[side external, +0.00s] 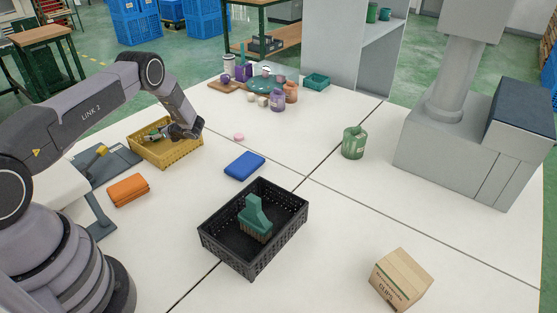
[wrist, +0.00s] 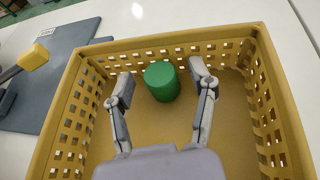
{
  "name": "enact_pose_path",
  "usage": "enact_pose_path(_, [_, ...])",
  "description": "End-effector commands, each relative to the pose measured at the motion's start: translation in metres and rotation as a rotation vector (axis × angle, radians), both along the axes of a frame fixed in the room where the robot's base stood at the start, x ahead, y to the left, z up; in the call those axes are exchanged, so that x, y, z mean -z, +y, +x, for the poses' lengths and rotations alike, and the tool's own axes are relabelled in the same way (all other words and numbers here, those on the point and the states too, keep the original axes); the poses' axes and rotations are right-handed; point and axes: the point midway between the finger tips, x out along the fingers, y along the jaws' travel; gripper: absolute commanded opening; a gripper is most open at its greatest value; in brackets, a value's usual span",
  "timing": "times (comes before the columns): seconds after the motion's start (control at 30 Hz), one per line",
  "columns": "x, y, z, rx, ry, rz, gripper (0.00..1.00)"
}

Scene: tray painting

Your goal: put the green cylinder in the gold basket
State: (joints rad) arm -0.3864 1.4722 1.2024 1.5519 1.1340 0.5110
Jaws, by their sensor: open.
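The gold basket (side external: 180,152) stands at the left of the table in the side external view. In the wrist view its rim (wrist: 185,39) and slotted walls surround my gripper. The green cylinder (wrist: 162,84) is inside the basket, toward its far wall. My gripper (wrist: 160,74) is open, with one finger on each side of the cylinder and a visible gap on both sides. In the side external view my gripper (side external: 172,132) reaches down into the basket and partly hides what is in it.
A black crate (side external: 221,253) holding a green brush (side external: 256,217) stands in front. A blue block (side external: 245,165), an orange block (side external: 128,190) and a pink piece (side external: 239,136) lie near the basket. A grey stand with a yellow-tipped part (wrist: 35,57) is beside it.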

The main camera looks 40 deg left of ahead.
Motion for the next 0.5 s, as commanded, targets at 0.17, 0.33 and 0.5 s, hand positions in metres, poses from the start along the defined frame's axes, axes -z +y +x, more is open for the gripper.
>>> enact_pose_path(0.17, [-0.001, 0.000, 0.000, 0.000, 0.000, 0.000, 0.56])
enact_pose_path(0.33, [-0.009, -0.014, 0.004, 0.003, -0.001, 0.001, 0.56])
enact_pose_path(0.5, [-0.036, -0.027, 0.006, -0.001, -0.005, 0.003, 0.56])
